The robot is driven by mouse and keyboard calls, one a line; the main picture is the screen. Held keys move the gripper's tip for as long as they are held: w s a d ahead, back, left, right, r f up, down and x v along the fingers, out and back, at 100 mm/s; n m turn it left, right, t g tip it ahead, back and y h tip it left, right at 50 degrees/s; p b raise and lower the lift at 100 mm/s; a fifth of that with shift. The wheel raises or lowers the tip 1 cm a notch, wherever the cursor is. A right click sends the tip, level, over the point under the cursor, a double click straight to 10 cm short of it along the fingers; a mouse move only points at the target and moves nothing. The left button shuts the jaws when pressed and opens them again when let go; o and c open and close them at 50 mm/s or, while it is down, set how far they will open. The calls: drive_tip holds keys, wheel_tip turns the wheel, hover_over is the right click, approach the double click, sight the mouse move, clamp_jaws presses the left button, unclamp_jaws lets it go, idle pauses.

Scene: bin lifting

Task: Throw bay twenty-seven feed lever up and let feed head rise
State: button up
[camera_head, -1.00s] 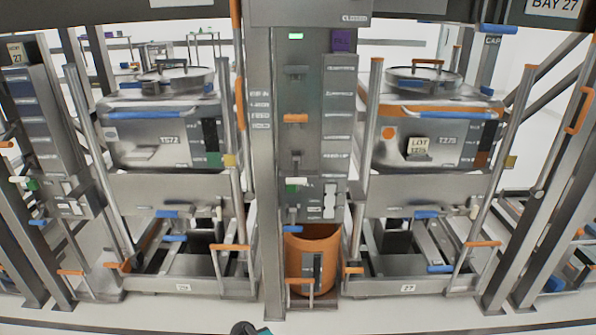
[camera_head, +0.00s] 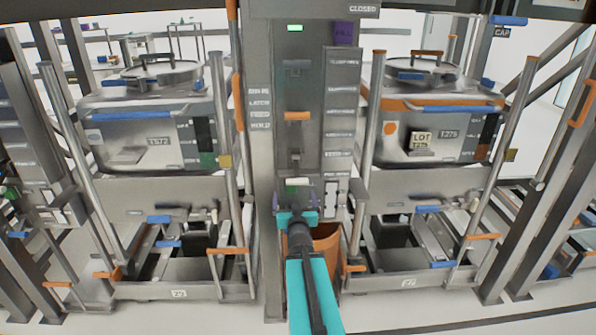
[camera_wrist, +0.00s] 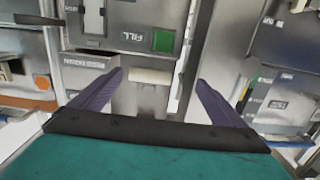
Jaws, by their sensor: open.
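The central control post (camera_head: 345,150) carries a cream-white handle (camera_head: 298,181) low on its panel, with an orange handle (camera_head: 297,116) and grey handles (camera_head: 295,68) above. My gripper (camera_head: 295,195) is open and empty just below the cream handle. In the wrist view the cream handle (camera_wrist: 150,76) lies across the gap between my dark fingers (camera_wrist: 158,88), near their tips; contact cannot be told. Bin 27 bay's lidded steel bin (camera_head: 440,125) stands right of the post. I cannot pick out the feed head.
An orange tub (camera_head: 327,242) stands at the post's foot, partly behind my arm. A second steel bin (camera_head: 150,130) stands on the left. Slanted steel rails (camera_head: 365,150) flank the post closely.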

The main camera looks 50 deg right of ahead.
drive_tip(key=shift+s+d+r+h, duration=0.15)
drive_tip(key=shift+d+r+h, duration=0.15)
drive_tip(key=shift+r, duration=0.3)
drive_tip(key=shift+s+d+r+h, duration=0.1)
drive_tip(key=shift+d+r+h, duration=0.1)
drive_tip(key=shift+d+r, duration=0.3)
drive_tip(key=shift+a, duration=0.1)
drive_tip(key=shift+w+f+b, duration=0.15)
drive_tip(key=shift+w+b, duration=0.05)
drive_tip(key=shift+b, duration=0.3)
